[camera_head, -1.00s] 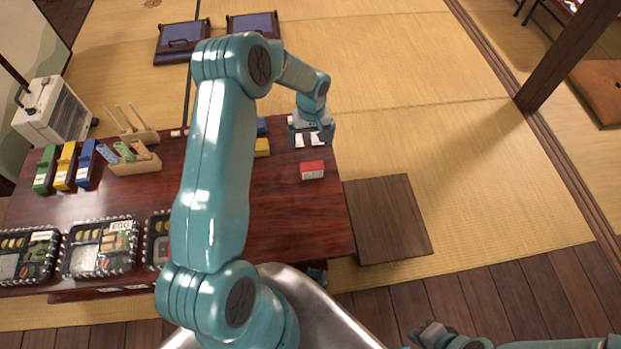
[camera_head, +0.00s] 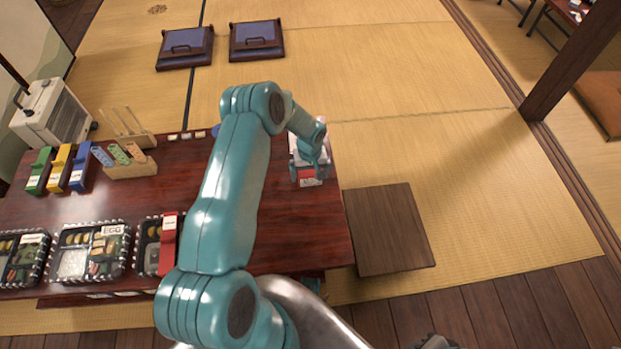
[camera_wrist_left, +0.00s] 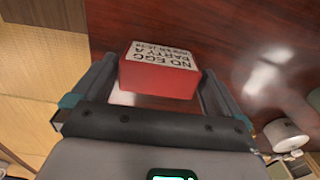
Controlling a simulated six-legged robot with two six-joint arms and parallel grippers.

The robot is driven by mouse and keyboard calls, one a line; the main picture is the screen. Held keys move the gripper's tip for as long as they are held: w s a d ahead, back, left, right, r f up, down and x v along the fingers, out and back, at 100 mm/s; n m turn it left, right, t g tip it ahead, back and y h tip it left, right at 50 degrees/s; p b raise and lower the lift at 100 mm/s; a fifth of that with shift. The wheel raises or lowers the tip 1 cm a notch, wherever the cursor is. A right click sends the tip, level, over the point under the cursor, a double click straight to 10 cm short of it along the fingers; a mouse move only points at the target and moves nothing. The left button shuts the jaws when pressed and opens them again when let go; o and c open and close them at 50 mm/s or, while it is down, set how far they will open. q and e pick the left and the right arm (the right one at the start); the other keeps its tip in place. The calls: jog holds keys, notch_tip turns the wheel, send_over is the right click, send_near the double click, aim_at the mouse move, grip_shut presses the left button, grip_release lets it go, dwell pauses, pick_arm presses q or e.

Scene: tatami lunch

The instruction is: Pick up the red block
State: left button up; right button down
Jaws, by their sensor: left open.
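The red block (camera_head: 306,173) lies near the right end of the dark red table (camera_head: 300,228), partly hidden under my left gripper (camera_head: 309,174) in the head view. In the left wrist view the red block (camera_wrist_left: 158,82) has a white label on top reading "NO EGG PARTY A". My left gripper (camera_wrist_left: 155,84) is open, with one finger on each side of the block. I cannot tell whether either finger touches it. A bit of my right gripper (camera_head: 434,342) shows at the bottom edge of the head view, too cut off to judge.
Lunch boxes (camera_head: 90,252) line the table's front left, with a red upright piece (camera_head: 167,245) at one. Green, yellow and blue holders (camera_head: 60,170) and a wooden rack (camera_head: 130,165) stand behind. A brown wooden board (camera_head: 388,228) lies right of the table on clear tatami.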

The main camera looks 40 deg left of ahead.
pick_arm(q)
jog(key=c, duration=0.8)
